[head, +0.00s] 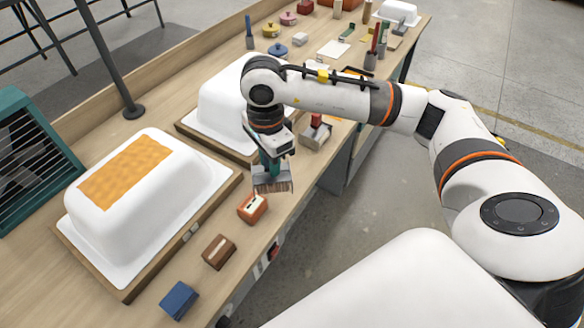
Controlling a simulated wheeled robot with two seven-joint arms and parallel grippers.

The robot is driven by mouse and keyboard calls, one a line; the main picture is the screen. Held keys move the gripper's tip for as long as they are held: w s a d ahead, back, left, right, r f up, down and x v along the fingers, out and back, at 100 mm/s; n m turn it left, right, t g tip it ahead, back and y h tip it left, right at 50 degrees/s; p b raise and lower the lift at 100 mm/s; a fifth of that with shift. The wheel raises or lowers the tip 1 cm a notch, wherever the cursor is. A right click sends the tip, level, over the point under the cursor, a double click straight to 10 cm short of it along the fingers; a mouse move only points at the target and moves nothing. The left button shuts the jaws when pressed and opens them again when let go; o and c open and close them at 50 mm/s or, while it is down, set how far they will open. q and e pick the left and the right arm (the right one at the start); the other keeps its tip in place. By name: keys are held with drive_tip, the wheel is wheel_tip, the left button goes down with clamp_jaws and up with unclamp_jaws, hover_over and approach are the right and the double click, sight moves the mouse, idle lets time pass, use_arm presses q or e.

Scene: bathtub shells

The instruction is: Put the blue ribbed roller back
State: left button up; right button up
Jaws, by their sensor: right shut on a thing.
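My right gripper (271,150) points down over the bench's front edge, beside the middle white shell. It is shut on a tool with a teal upper part and a wide, grey, ribbed head (272,184), which I take to be the ribbed roller. The head hangs just behind an orange block; I cannot tell whether it touches the bench. The gripper partly hides the tool's upper part. My left gripper is not in view.
A white shell with an orange patch (190,200) and another white shell (215,105) sit on wooden boards. Orange (252,209), brown (218,252) and blue (179,300) blocks line the front edge. A red-handled tool (316,132) stands to the right. Several small items fill the far end.

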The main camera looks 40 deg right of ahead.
drive_tip(key=w+d+f+m+b, duration=0.1)
drive_tip(key=w+d+m, duration=0.35)
drive_tip(key=m, duration=1.25)
drive_tip(key=w+d+m, duration=0.4)
drive_tip(key=d+m, duration=0.1)
drive_tip(key=m, duration=1.3)
drive_tip(key=f, duration=0.6)
drive_tip(key=f+p, duration=0.1)
drive_tip(key=f, duration=0.2)
drive_tip(key=shift+s+d, duration=0.2)
drive_tip(key=shift+s, duration=0.1)
drive_tip(key=shift+f, duration=0.4)
drive_tip(key=shift+f, duration=0.1)
drive_tip(key=shift+f, duration=0.15)
drive_tip(key=o, duration=0.9)
